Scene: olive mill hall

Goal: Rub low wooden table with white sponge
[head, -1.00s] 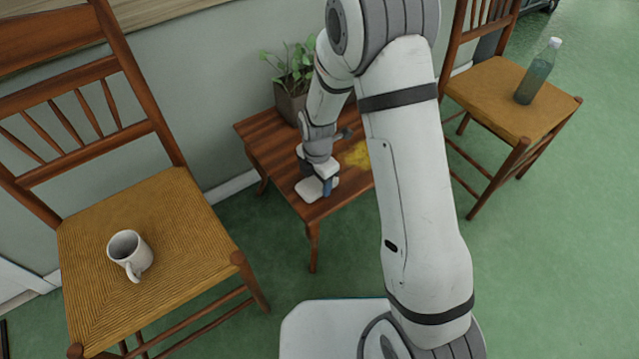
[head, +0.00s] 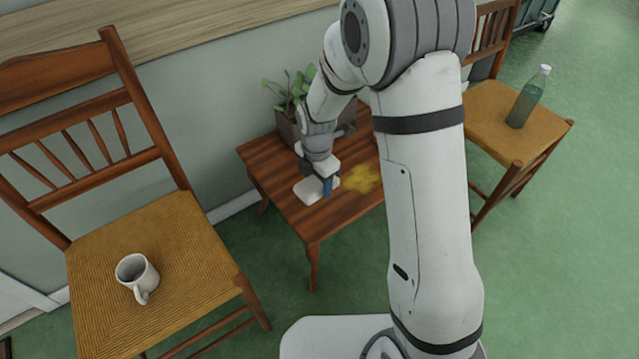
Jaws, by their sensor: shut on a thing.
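The low wooden table (head: 268,158) stands against the wall in the middle of the head view. A yellow stain (head: 361,179) lies on its top, partly hidden behind my arm. My gripper (head: 325,184) points down over the table's front left part, to the left of the stain. It is shut on the white sponge (head: 307,191), which is down at the tabletop. The view does not show clearly whether the sponge presses on the wood.
A potted plant (head: 289,126) stands at the back of the table, close to my wrist. A chair with a white mug (head: 137,277) is at the left. Another chair with a green bottle (head: 528,97) is at the right. Green floor is free in front of the table.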

